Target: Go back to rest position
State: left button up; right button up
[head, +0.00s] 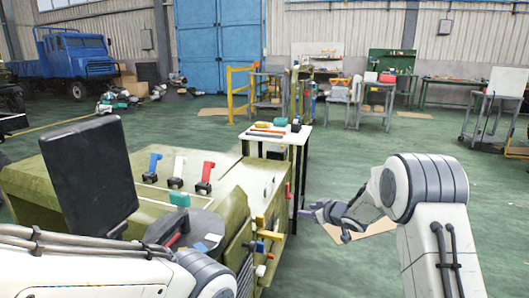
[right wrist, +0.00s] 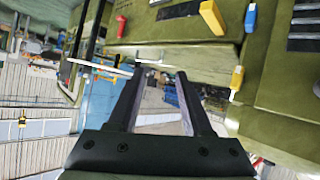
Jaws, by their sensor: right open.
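My right arm (head: 437,215) comes in from the lower right in the head view. Its gripper (head: 328,213) points left, just right of the green chassis and apart from it. In the right wrist view the right gripper (right wrist: 164,78) has its two dark fingers spread with nothing between them. My left arm (head: 80,265) crosses the lower left corner, and its gripper is not visible.
The olive-green chassis (head: 80,225) fills the left foreground, with a dark upright panel (head: 90,175) and blue, white and red tools (head: 180,170) on it. A small white-topped table (head: 290,138) stands behind it. Green floor (head: 420,150) is open ahead and right.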

jog(key=s+d+f+m+g+h, duration=0.1)
jog(key=s+d+m+g+h, duration=0.2)
jog(key=s, duration=1.5)
jog(key=s+d+f+m+g+h, duration=0.15)
jog(key=s+m+g, duration=0.3)
jog(key=s, duration=1.35)
jog(key=s+a+r+n+g, duration=0.45)
jog(key=s+a+n, duration=0.35)
jog(key=s+a, duration=0.6)
notch_tip(320, 180, up, 30)
jog(key=p, duration=2.9)
jog(key=shift+a+t, duration=0.35)
jog(key=shift+t, duration=0.05)
jog(key=shift+w+a+y, duration=0.1)
jog(key=shift+y, duration=0.15)
